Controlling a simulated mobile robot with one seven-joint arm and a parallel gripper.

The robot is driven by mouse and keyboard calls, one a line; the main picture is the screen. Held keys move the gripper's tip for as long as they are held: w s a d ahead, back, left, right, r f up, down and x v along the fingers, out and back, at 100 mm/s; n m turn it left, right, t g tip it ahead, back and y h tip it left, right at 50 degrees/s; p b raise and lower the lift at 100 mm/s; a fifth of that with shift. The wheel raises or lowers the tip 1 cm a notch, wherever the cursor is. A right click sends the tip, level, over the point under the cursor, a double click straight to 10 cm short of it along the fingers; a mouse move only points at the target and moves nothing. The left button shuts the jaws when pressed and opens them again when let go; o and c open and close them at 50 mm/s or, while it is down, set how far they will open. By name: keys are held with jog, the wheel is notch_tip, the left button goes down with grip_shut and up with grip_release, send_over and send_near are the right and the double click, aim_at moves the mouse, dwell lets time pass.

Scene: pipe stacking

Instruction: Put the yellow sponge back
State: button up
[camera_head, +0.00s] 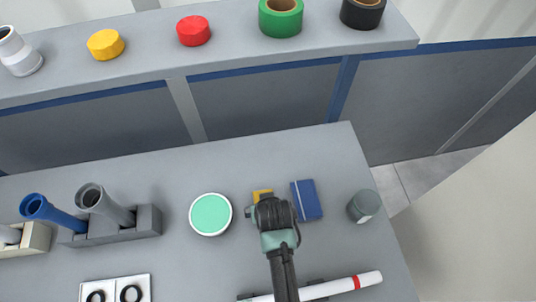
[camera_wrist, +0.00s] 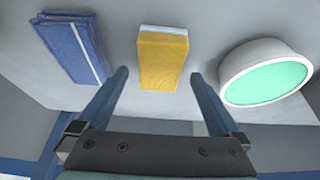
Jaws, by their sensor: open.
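The yellow sponge (camera_wrist: 163,62) lies on the grey table, with a pale layer along one end. In the wrist view it sits between and just beyond the fingertips of my gripper (camera_wrist: 157,75), which is open and empty. In the head view my gripper (camera_head: 264,206) covers most of the sponge, and only a yellow edge (camera_head: 262,193) shows. I cannot tell the height of my gripper above the sponge.
A grey cylinder (camera_head: 364,206) stands farther right. A white tube with a red band (camera_head: 341,287) lies near the front. Pipes stand in a grey holder (camera_head: 150,220) at left.

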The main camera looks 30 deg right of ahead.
jog(key=v, duration=0.8)
jog(key=shift+f, duration=0.1)
dwell(0.3)
